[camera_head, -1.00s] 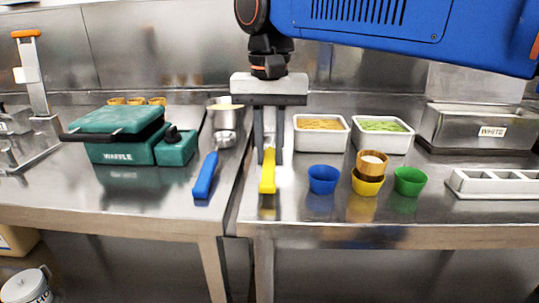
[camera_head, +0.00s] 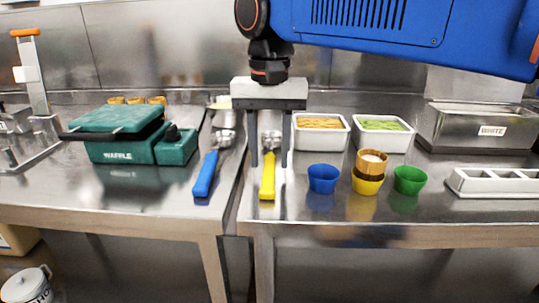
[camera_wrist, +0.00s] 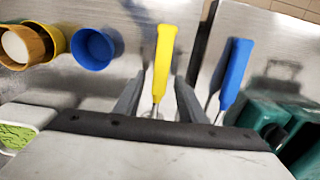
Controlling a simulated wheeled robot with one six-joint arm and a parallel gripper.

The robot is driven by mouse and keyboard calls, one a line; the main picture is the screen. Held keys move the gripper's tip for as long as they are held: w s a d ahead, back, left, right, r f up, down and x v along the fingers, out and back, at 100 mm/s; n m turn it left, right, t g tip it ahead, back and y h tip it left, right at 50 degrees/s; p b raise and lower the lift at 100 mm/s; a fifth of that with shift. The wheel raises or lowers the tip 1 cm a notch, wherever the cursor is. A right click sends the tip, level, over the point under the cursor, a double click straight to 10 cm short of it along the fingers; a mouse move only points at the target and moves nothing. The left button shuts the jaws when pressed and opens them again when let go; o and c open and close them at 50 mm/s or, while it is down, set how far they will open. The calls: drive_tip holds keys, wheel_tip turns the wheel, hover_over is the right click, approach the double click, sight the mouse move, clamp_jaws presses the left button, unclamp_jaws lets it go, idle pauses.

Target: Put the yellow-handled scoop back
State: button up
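The yellow-handled scoop (camera_head: 267,180) lies on the right-hand steel table, near its left edge, with its handle toward the front and its metal bowl toward the back. My gripper (camera_head: 270,160) is open above it, its two fingers on either side of the scoop. In the wrist view the yellow handle (camera_wrist: 163,62) runs up between the open fingers (camera_wrist: 160,105), apart from both. The bowl is mostly hidden by the gripper body in the wrist view.
A blue-handled scoop (camera_head: 206,174) lies to the left across the table gap. Blue (camera_head: 323,179), yellow (camera_head: 367,183) and green (camera_head: 410,180) cups stand to the right. White bins (camera_head: 321,140) stand behind. A green waffle maker (camera_head: 118,138) is at left.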

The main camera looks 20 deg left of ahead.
wheel_tip(320, 180, up, 12)
drive_tip(key=shift+f, duration=0.15)
idle(0.3)
